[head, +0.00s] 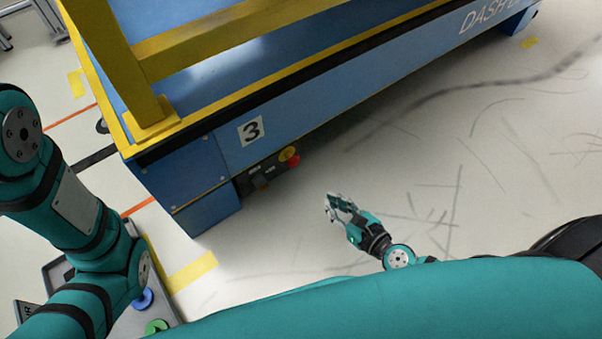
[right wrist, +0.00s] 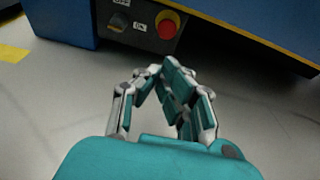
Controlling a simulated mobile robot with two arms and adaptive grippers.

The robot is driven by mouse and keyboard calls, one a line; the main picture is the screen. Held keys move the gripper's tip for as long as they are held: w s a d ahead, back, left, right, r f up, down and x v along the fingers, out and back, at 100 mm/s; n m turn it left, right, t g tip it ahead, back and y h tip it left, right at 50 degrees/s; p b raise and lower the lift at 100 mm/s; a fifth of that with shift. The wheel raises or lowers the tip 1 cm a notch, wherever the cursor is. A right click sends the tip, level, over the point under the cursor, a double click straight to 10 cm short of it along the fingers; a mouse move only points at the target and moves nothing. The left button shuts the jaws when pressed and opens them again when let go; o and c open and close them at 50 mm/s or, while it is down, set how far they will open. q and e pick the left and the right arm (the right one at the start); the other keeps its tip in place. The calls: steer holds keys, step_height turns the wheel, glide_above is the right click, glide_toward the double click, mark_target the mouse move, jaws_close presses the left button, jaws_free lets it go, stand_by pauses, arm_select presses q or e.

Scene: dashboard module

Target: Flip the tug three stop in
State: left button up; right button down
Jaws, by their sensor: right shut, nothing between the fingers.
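The blue tug (head: 190,181) carries a number 3 label and stands at the upper left in the head view. A dark control panel (head: 266,175) is set in its side, with a red stop button (head: 294,162) on a yellow base. In the right wrist view the red button (right wrist: 167,27) is at the top, beside a dark switch (right wrist: 120,22) with OFF and ON labels. My right gripper (head: 330,207) is shut and empty, in front of the panel and apart from it. Its fingers (right wrist: 157,70) point toward the panel. My left arm shows at the left; its gripper is out of frame.
A yellow frame (head: 225,36) stands on the blue base. The pale floor (head: 450,170) to the right is clear. A grey tray (head: 128,322) with a blue piece (head: 142,299) and a green piece (head: 157,327) is at lower left. Yellow tape (head: 190,272) marks the floor.

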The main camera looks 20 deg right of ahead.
steer(key=b, duration=0.1)
glide_toward(292, 160)
steer(key=w+a+f, duration=0.1)
steer(key=w+f, duration=0.3)
steer(key=f, duration=0.2)
steer(key=shift+w+a+r, duration=0.25)
steer(key=shift+w+a, duration=0.15)
steer(key=shift+w, duration=0.35)
